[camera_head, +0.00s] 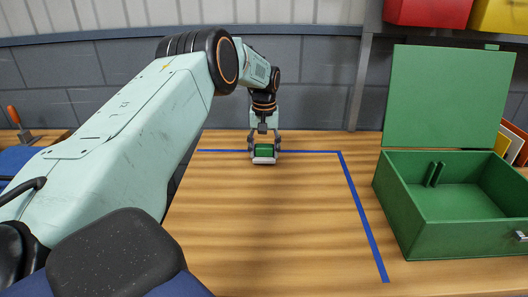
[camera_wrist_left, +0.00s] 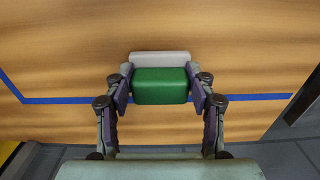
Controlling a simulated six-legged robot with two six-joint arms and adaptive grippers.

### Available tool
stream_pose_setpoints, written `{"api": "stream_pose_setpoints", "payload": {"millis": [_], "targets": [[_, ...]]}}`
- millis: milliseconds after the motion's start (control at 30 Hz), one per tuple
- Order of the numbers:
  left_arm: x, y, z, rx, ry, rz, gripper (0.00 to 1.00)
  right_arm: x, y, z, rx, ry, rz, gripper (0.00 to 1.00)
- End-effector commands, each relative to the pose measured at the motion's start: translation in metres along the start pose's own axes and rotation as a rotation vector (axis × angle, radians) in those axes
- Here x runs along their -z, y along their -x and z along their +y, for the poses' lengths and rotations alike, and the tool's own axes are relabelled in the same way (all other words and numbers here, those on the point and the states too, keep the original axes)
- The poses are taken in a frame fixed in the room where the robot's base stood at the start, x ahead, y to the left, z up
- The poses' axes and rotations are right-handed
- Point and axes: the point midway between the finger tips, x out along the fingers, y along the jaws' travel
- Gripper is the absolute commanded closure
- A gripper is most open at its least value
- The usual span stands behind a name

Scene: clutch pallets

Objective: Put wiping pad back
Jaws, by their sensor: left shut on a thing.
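The wiping pad (camera_head: 264,150) has a green block on a pale grey base. It is at the far part of the wooden table, close to the blue tape line. My left gripper (camera_head: 264,146) points down and is shut on the pad from both sides. In the left wrist view the pad (camera_wrist_left: 160,86) sits between the two fingers of my left gripper (camera_wrist_left: 160,80). I cannot tell whether its base touches the table. A green box (camera_head: 455,213) with its lid up stands at the right; two short green pegs show inside it. My right gripper is out of view.
Blue tape (camera_head: 362,215) marks a corner on the wooden table (camera_head: 275,225). The taped area in front of the pad is clear. Red (camera_head: 427,12) and yellow (camera_head: 500,17) bins hang at the upper right. A tool with an orange handle (camera_head: 13,115) lies at the far left.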

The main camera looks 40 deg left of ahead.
Motion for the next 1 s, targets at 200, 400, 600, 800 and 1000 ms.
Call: {"api": "stream_pose_setpoints", "payload": {"millis": [200, 400, 600, 800, 1000], "targets": [[0.0004, -0.0034, -0.0003, 0.000, 0.000, 0.001, 0.79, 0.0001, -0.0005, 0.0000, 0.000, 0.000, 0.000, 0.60], [0.0002, -0.0044, -0.0003, 0.000, 0.000, 0.000, 0.38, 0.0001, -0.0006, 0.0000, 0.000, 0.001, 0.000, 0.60], [0.0001, -0.0044, -0.0002, 0.000, 0.000, 0.000, 0.22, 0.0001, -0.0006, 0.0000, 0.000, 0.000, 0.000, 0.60], [0.0001, -0.0045, -0.0004, 0.000, 0.000, 0.000, 0.22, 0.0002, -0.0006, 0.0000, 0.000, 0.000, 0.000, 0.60], [0.0006, 0.0035, 0.0001, -0.002, 0.000, 0.002, 0.22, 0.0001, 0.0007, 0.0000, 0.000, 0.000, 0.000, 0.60]]}}
